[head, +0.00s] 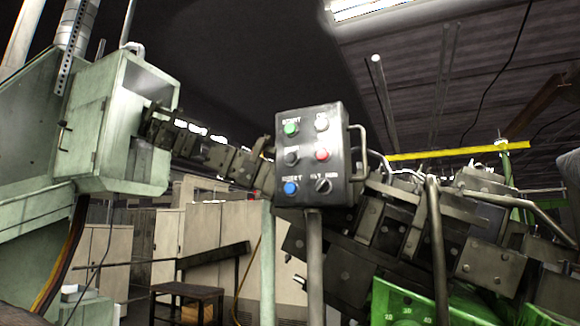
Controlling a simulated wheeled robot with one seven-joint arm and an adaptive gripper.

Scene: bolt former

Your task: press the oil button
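A dark control box (345,185) on a grey post is near the middle of the head view, facing me. It carries a green button (291,129) at top left, labelled START, and a white button (322,124) at top right under a short, blurred label. A black button (291,157) and a red button (322,155) form the middle row. A blue button (290,188) is at bottom left and a black selector knob (323,185) at bottom right. I cannot clearly read which label says oil. My gripper is not in view.
A metal handle (362,152) sticks out from the box's right side. Dark machinery (400,225) with a green base (400,305) fills the right behind the box. A pale green machine housing (110,125) stands at left. A small dark table (188,290) stands low behind.

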